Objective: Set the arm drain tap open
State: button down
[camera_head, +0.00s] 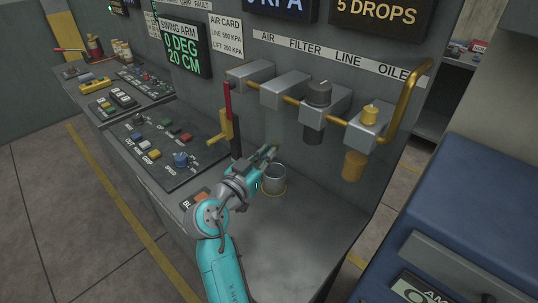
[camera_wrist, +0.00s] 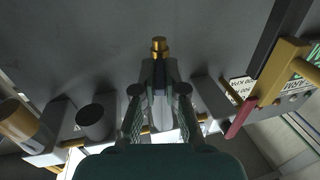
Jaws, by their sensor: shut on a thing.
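In the head view the tap is hidden or too small to make out. The cup stands upright on the grey bench, below and apart from the fingertips.
A red lever with a yellow bracket (camera_head: 227,124) stands close left of my gripper. Grey units with a brass pipe (camera_head: 408,95) run above, with a dark bowl (camera_head: 313,135) and an amber bowl (camera_head: 354,166) hanging to the right. The bench front (camera_head: 295,240) is clear.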

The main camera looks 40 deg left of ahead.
jog(key=shift+a+m+h, duration=0.25)
jog(key=shift+m+h, duration=0.35)
jog(key=shift+h, duration=0.35)
jog(key=shift+a+m+h, duration=0.25)
jog(key=shift+m+h, duration=0.35)
jog(key=shift+h, duration=0.35)
jog(key=c, duration=1.2)
grip_release()
jog(key=shift+c, duration=0.2)
jog(key=shift+f, duration=0.1)
